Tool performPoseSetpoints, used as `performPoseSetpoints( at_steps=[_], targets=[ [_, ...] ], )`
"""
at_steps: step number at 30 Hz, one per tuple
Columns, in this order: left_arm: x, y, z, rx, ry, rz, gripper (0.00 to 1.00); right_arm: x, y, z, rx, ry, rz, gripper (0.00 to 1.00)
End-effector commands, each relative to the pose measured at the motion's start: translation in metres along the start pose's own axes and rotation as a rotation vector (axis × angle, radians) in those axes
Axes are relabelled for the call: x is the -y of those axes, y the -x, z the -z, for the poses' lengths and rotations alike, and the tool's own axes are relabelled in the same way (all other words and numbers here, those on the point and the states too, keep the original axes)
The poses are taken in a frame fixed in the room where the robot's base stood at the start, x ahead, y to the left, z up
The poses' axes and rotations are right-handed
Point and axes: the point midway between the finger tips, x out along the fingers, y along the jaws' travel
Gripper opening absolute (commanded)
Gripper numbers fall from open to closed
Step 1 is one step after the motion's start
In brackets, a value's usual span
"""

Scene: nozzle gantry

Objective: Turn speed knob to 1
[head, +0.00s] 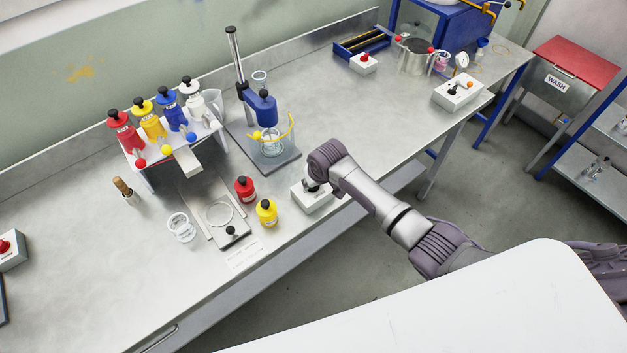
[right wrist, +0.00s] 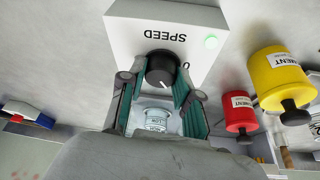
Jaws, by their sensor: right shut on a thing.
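The white speed box (right wrist: 128,28) has a black round knob (right wrist: 161,68) with a pale pointer line and a lit green lamp. In the right wrist view its SPEED lettering reads upside down. My right gripper (right wrist: 160,75) is shut on the knob, one finger on each side. In the head view the box (head: 313,203) sits at the bench's front edge, under my right gripper (head: 312,184), which hides most of the knob. My left gripper is not in view.
Left of the box stand a red bottle (head: 245,189) and a yellow bottle (head: 267,212). Behind is a stirrer stand (head: 263,118) with a beaker. Another white control box (head: 457,92) stands further right. The bench between is clear.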

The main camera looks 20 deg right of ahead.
Motion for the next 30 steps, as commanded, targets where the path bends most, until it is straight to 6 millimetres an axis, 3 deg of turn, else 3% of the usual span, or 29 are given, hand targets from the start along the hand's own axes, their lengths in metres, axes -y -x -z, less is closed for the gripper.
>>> performPoseSetpoints(
  at_steps=[19, 20, 21, 24, 30],
  targets=[
    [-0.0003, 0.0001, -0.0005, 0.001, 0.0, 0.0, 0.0, 0.0002, 0.0007, 0.0014, -0.003, -0.047, -0.019, 0.0],
    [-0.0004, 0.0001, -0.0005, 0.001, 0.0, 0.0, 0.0, 0.0002, 0.0007, 0.0014, -0.003, -0.046, -0.019, 0.36],
    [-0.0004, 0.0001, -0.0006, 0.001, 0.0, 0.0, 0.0, 0.0002, 0.0007, 0.0014, -0.003, -0.046, -0.019, 0.42],
    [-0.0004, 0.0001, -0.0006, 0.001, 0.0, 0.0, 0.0, 0.0002, 0.0006, 0.0011, -0.002, -0.046, -0.019, 0.57],
    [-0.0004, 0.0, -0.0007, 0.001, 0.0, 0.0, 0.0, 0.0002, 0.0003, 0.0005, -0.001, -0.046, -0.019, 0.57]
  ],
)
